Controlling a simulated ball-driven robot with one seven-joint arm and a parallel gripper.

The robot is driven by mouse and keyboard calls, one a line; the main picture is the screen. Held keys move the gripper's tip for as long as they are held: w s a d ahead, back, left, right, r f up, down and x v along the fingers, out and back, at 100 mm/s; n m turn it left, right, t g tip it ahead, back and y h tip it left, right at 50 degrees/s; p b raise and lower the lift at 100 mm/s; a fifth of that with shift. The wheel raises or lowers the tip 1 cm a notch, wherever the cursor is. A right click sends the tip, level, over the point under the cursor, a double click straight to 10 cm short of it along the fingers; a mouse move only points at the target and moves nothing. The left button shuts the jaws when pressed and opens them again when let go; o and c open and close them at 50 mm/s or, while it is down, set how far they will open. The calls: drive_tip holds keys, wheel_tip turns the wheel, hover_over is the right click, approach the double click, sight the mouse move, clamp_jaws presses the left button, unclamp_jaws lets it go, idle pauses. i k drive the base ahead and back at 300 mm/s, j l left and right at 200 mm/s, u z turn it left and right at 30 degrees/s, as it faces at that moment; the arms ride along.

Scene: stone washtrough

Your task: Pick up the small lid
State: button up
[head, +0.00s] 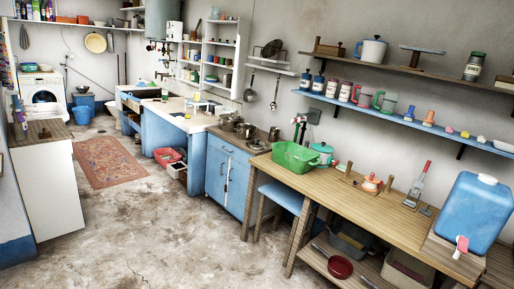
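I cannot single out a small lid for certain from this distance. A small orange-red lidded-looking item (372,184) stands on the wooden worktop (405,200) at the right. A teal pot (322,150) with a light top stands farther back on the same worktop, beside a green basin (295,157). A dark round pan or lid (271,48) leans upright on the small wall rack. My gripper is not in view.
A blue water container (474,210) stands at the worktop's right end. A blue stool (284,196) stands at the worktop's left end. A white-sided counter (50,190) is at the left. The concrete floor (150,225) between is clear, with a rug (108,162) farther back.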

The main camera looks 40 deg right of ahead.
sight(253, 145)
drive_tip(key=i+l+z, duration=0.35)
drive_tip(key=i, duration=0.75)
drive_tip(key=i+z, duration=0.3)
drive_tip(key=i, duration=2.65)
drive_tip(key=i+j+z, duration=0.1)
drive_tip(key=i+z, duration=0.35)
drive_tip(key=i+j+z, duration=0.3)
drive_tip(key=i+z, duration=0.15)
drive_tip(key=i, duration=0.2)
drive_tip(key=i+j+z, duration=0.2)
drive_tip(key=z, duration=0.2)
drive_tip(key=i+j+z, duration=0.25)
drive_tip(key=z, duration=0.15)
drive_tip(key=i+j+z, duration=0.15)
drive_tip(key=j+z, duration=0.25)
drive_tip(key=i+j+z, duration=0.1)
drive_tip(key=j+z, duration=0.3)
drive_tip(key=i+j+z, duration=0.2)
drive_tip(key=j, duration=0.15)
drive_tip(key=i+j+z, duration=0.45)
drive_tip(key=j, duration=0.3)
drive_tip(key=k, duration=0.1)
